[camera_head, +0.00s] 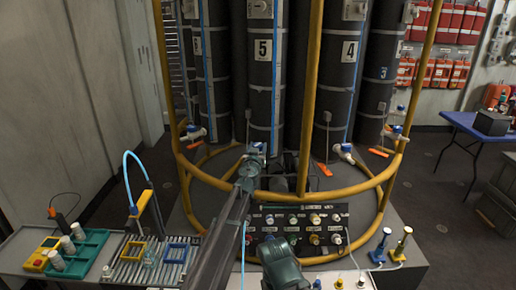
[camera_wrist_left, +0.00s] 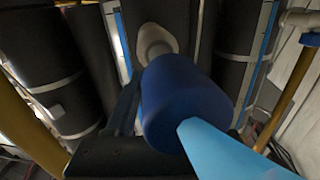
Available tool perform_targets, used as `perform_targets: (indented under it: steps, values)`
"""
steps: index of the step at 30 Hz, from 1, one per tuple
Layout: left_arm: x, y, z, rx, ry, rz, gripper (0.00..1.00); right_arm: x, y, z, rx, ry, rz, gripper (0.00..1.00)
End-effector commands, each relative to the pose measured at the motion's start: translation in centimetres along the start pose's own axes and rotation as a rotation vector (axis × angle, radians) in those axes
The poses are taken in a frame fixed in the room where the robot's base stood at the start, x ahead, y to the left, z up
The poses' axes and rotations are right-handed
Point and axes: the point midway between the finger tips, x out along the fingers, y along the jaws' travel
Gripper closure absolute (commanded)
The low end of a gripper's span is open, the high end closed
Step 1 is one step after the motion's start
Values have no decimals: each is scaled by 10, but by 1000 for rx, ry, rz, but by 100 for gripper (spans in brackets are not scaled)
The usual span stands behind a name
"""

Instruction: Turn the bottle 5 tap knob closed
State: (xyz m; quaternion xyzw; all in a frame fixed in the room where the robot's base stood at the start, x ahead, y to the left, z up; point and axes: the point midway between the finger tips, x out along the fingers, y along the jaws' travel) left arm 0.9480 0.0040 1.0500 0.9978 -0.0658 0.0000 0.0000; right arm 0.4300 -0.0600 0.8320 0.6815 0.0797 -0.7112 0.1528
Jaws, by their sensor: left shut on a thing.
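Bottle 5 (camera_head: 262,80) is a tall dark cylinder with a white "5" label and a blue stripe. My left gripper (camera_head: 257,150) is at its tap, inside the yellow rail, and is shut on the tap knob. The jaws and arm hide most of the tap, so the knob's angle cannot be told. In the left wrist view a dark blue cylinder (camera_wrist_left: 185,100) with a light blue tube (camera_wrist_left: 225,152) fills the middle. It covers the fingertips. A pale rounded part (camera_wrist_left: 155,42) shows just beyond it. My right gripper is not in view.
The yellow rail (camera_head: 375,182) curves around the bottles. A black control panel (camera_head: 300,228) is in front of it. Neighbouring taps (camera_head: 195,133) (camera_head: 345,150) have blue knobs. A bench with a roller tray (camera_head: 200,262) and a green rack (camera_head: 85,250) is at the left.

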Motion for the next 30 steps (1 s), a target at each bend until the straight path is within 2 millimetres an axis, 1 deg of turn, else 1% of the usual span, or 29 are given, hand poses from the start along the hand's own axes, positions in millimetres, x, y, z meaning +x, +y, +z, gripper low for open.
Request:
perform_targets:
  steps: [14,30]
  values:
    - [1,-3,0,0,0,235,100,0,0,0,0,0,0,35]
    - [6,-6,0,1,0,737,100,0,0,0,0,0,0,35]
